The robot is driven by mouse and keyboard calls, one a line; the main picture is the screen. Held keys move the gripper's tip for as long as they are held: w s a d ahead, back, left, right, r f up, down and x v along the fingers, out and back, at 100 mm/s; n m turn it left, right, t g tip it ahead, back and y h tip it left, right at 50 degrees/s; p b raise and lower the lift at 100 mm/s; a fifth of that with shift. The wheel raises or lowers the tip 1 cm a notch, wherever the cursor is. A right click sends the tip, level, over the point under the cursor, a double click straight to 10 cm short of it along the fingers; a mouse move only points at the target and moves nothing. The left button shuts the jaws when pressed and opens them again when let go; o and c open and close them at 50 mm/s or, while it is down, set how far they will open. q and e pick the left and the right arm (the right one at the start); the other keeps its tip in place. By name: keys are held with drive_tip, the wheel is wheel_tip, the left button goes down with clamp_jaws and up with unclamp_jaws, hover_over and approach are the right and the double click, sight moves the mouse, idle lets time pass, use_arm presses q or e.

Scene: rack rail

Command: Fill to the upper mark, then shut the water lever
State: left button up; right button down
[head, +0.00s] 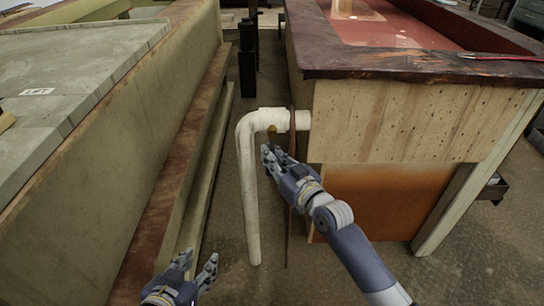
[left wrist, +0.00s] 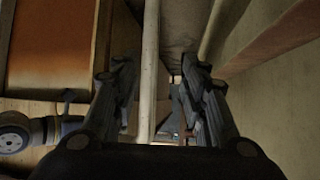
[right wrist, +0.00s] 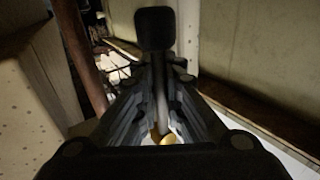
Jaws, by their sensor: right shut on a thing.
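The wooden tank (head: 400,120) holds reddish liquid (head: 385,30). I cannot make out an upper mark. A white pipe (head: 249,190) leaves the tank's side, bends and runs down to the floor. A small brass-coloured fitting (head: 272,130) sits at the pipe's bend, and brass also shows in the right wrist view (right wrist: 161,137). My right gripper (head: 268,155) is just below it, shut on the dark water lever (right wrist: 155,30), whose wide end sticks out past the fingers. My left gripper (head: 198,262) is open and empty, low and left of the pipe; its fingers (left wrist: 160,62) point towards the pipe (left wrist: 150,45).
A long stone-topped trough (head: 80,60) with a stepped wooden side runs along the left. Dark posts (head: 247,65) stand in the passage beyond the pipe. Red-handled pliers (head: 500,57) lie on the tank's rim. The floor passage between is narrow.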

drive_tip(key=shift+a+f+m+t+b, duration=0.1)
drive_tip(key=shift+a+m+t+b, duration=0.7)
drive_tip(key=shift+m+b, duration=0.4)
drive_tip(key=a+m+b, duration=0.1)
drive_tip(key=m+t, duration=0.1)
drive_tip(key=shift+a+r+m+y+b, duration=0.3)
drive_tip(key=shift+a+r+b, duration=0.05)
use_arm(q)
drive_tip(key=w+d+r+t+h, duration=0.1)
drive_tip(key=r+t+h, duration=0.1)
drive_tip(key=r+t, duration=0.3)
drive_tip(key=w+d+r+t+h, duration=0.1)
drive_tip(key=r+t, duration=0.5)
drive_tip(key=r, duration=0.8)
drive_tip(key=shift+w+d+r+m+h, duration=0.15)
drive_tip(key=shift+w+d+m+h, duration=0.2)
drive_tip(key=shift+w+d, duration=0.35)
use_arm(e)
drive_tip(key=shift+t, duration=0.3)
use_arm(q)
drive_tip(key=shift+s, duration=0.1)
use_arm(e)
drive_tip(key=c, duration=1.7)
unclamp_jaws()
drive_tip(key=shift+s+r, duration=0.1)
drive_tip(key=shift+r, duration=0.05)
drive_tip(key=v, duration=1.2)
